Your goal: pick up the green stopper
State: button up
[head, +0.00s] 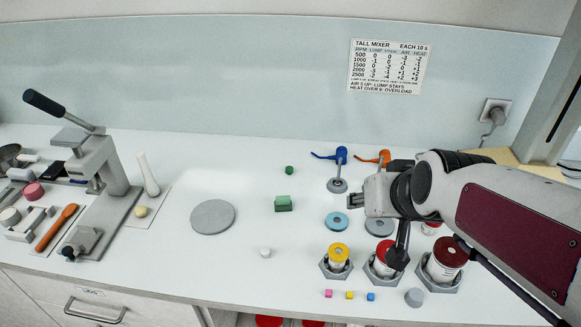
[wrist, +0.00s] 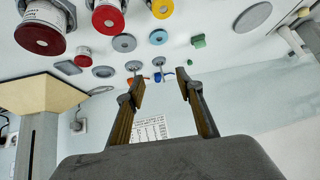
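A small round green piece (head: 289,170), which looks like the green stopper, stands on the white counter behind a larger green block (head: 283,203). In the wrist view the block (wrist: 199,41) shows at the upper right, and the small green piece (wrist: 190,62) shows just below it. My gripper (head: 358,198) is to the right of both green things in the head view, above the counter and apart from them. In the wrist view my gripper (wrist: 160,88) has its two fingers spread, with nothing held between them.
Yellow-topped (head: 338,252) and dark-red-topped (head: 448,252) jars stand at the front right. A blue-handled tool (head: 340,156) and a blue-grey disc (head: 336,222) are near my gripper. A grey disc (head: 212,217) lies left of the green block. The counter around the green things is clear.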

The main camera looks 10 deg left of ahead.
jog(key=w+a+f+t, duration=0.1)
jog(key=w+a+f, duration=0.1)
jog(key=w+a, duration=0.45)
jog(key=t, duration=0.3)
send_near(292, 170)
jog(key=shift+w+d+f+n, duration=0.1)
jog(key=shift+w+f+n, duration=0.35)
jog(key=shift+w, duration=0.2)
jog(key=shift+f, duration=0.1)
jog(key=shift+x, duration=1.3)
jog(key=shift+w, duration=0.1)
